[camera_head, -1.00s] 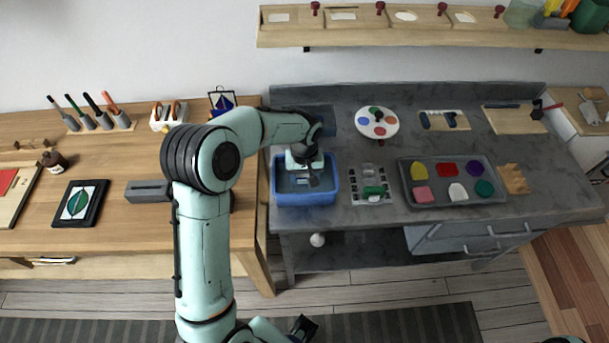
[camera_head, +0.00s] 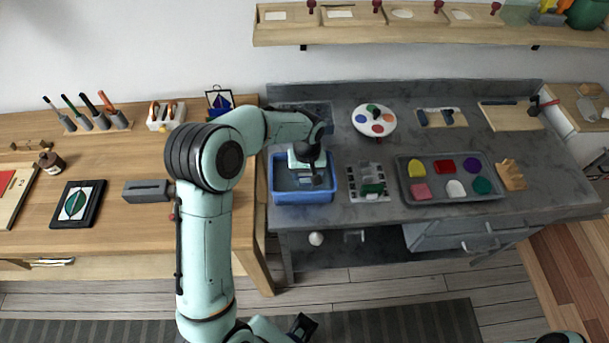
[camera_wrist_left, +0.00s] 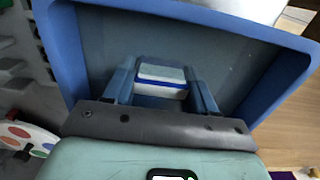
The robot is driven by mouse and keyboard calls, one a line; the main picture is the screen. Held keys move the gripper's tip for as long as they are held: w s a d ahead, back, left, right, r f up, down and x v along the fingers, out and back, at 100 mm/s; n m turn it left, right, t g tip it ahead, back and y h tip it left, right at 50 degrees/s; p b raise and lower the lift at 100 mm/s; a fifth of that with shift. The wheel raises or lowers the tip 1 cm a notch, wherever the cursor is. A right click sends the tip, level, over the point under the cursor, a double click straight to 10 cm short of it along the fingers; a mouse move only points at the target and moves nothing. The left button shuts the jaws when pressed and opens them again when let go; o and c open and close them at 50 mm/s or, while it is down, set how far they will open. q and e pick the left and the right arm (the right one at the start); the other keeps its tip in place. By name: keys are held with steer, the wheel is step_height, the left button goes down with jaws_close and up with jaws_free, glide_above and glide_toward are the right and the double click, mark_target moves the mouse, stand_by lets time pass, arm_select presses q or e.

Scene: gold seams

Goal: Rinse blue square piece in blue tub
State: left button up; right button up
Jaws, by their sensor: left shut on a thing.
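The blue tub (camera_head: 304,198) stands at the left end of the grey counter, and its rim and inner walls fill much of the left wrist view (camera_wrist_left: 58,50). My left gripper (camera_head: 311,181) points down inside the tub. In the left wrist view the gripper (camera_wrist_left: 162,88) is shut on a small square piece (camera_wrist_left: 162,74) with a pale face and a blue band along its edge. The piece is over the tub's grey interior; I cannot tell whether it touches water. My right gripper is not in view.
Right of the tub are a rack with a green block (camera_head: 372,188), a paint palette (camera_head: 374,120) and a grey tray (camera_head: 450,199) of coloured pieces. A wooden table (camera_head: 140,200) with a framed leaf picture (camera_head: 77,204) lies to the left. A shelf (camera_head: 400,34) runs above.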

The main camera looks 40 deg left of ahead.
arm_select(q)
steer(key=shift+s+a, duration=0.15)
steer(key=shift+a, duration=0.05)
stand_by(0.4)
steer(key=shift+s+a, duration=0.25)
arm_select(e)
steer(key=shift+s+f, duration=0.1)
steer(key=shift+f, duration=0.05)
arm_select(q)
steer(key=shift+r+p, duration=1.4)
steer(key=shift+r, duration=1.45)
steer(key=shift+r+p, duration=1.35)
steer(key=shift+r, duration=1.6)
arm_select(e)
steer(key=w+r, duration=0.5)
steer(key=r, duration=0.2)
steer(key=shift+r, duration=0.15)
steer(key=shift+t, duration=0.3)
arm_select(q)
steer(key=shift+f, duration=0.1)
